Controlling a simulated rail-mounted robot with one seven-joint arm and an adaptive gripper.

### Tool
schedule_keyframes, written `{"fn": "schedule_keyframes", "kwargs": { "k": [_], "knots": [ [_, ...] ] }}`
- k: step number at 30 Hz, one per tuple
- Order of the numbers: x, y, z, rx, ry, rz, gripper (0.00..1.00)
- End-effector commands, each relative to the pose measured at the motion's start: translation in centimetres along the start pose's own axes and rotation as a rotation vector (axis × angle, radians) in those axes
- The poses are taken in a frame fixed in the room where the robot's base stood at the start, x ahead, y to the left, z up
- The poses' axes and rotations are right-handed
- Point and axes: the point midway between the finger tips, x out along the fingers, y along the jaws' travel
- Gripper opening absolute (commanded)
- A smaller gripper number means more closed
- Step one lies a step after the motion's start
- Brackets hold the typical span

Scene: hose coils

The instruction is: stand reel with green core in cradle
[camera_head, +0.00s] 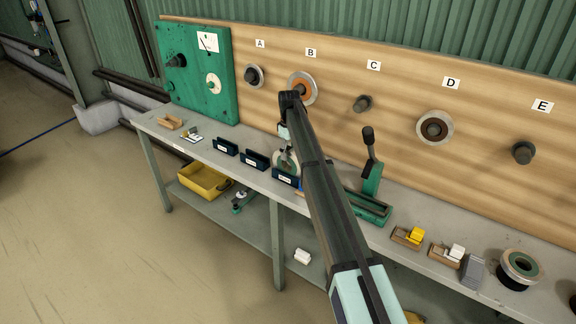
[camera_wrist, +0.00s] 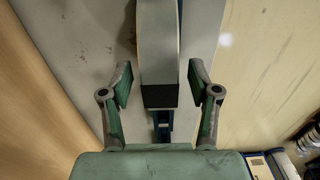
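A pale-rimmed reel with a greenish core (camera_head: 284,162) stands upright at the third dark blue cradle (camera_head: 286,180), partly hidden by my arm. In the wrist view a reel (camera_wrist: 158,50) shows edge-on, with a strip of blue cradle (camera_wrist: 163,130) below it. My gripper (camera_wrist: 159,80) is open, one finger on each side of this reel, with a visible gap on both sides. I cannot tell how deep the reel sits in the cradle. Two more cradles, the left (camera_head: 225,147) and the middle (camera_head: 255,160), look empty.
Another reel with a greenish centre (camera_head: 520,266) lies on the bench at the right. Reels hang at A (camera_head: 253,76), B (camera_head: 313,88) and D (camera_head: 435,127); pegs C (camera_head: 362,103) and E (camera_head: 523,152) are bare. A green press (camera_head: 371,180) stands right of my arm.

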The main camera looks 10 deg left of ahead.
Motion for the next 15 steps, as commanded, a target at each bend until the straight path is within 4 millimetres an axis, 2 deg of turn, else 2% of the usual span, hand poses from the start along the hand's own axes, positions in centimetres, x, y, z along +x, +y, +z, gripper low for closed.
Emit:
{"fn": "schedule_keyframes", "kwargs": {
  "k": [1, 3, 5, 15],
  "knots": [
    [0.01, 0.00, 0.00, 0.000, 0.000, 0.000, 0.44],
    [0.01, 0.00, 0.00, 0.000, 0.000, 0.000, 0.19],
    [0.02, 0.00, 0.00, 0.000, 0.000, 0.000, 0.00],
    [-0.28, 0.03, -0.04, 0.000, 0.001, 0.001, 0.00]
  ]
}}
